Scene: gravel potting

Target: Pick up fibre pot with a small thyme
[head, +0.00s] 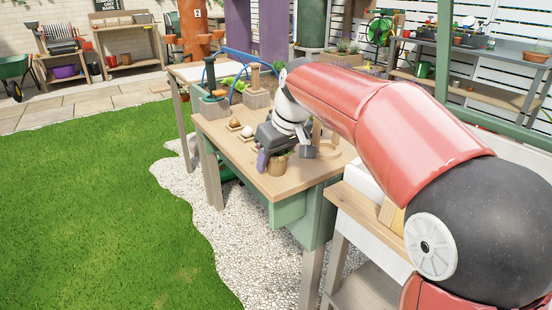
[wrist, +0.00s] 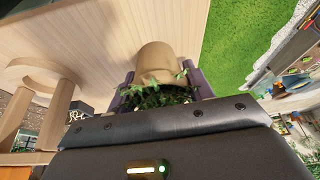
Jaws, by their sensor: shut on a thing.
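The fibre pot (head: 278,167) is a small tan-brown pot near the front of the wooden potting table (head: 262,185) in the head view. In the wrist view the pot (wrist: 156,62) shows its tan side, with the green thyme (wrist: 160,96) on the side nearest the camera. My gripper (head: 276,158) is shut on the pot, with a purple finger on either side of it in the wrist view (wrist: 162,84). I cannot tell whether the pot's base touches the table. My gripper partly hides the thyme in the head view.
A wooden ring stand (wrist: 45,72) is beside the pot in the wrist view. Dibber-like tools (head: 210,78) stand at the table's back. Grass (head: 110,200) lies left.

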